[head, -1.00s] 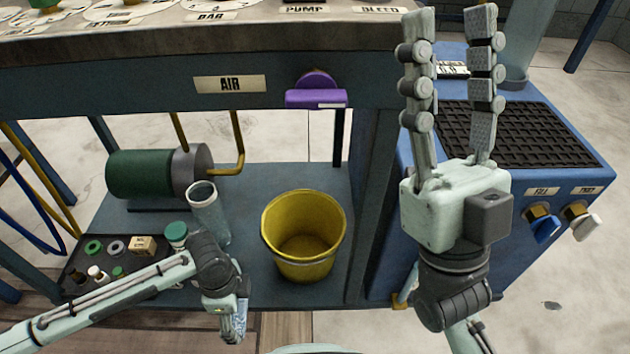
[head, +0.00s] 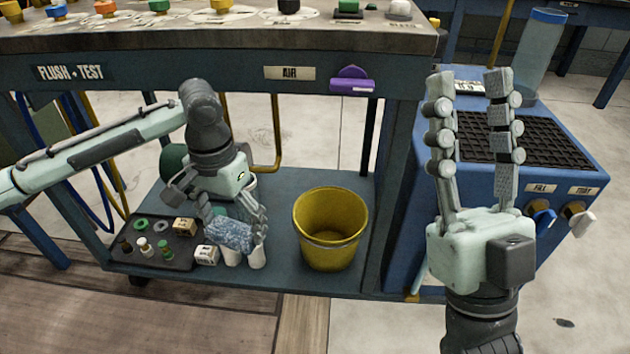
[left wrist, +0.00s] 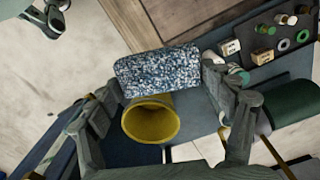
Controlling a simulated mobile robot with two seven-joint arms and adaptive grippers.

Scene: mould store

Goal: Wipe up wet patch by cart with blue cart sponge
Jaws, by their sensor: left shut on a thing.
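My left gripper (head: 234,226) is shut on a blue-and-white speckled sponge (head: 230,236) and holds it near the cart's lower shelf, in front of two pale containers. The sponge (left wrist: 157,72) also shows between the fingers in the left wrist view. The cart (head: 200,84) is blue-grey, with a worktop above and an open lower shelf. My right gripper (head: 476,150) is open, empty and upright in front of the blue unit at right. I cannot clearly make out a wet patch; a small dark spot (head: 565,323) lies on the floor at lower right.
A yellow bucket (head: 330,228) stands on the lower shelf, right of the sponge. A dark tray (head: 185,262) with several small bottles, rings and boxes is to its left. A blue unit (head: 398,240) with a black grate blocks the right. Floor in front is clear.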

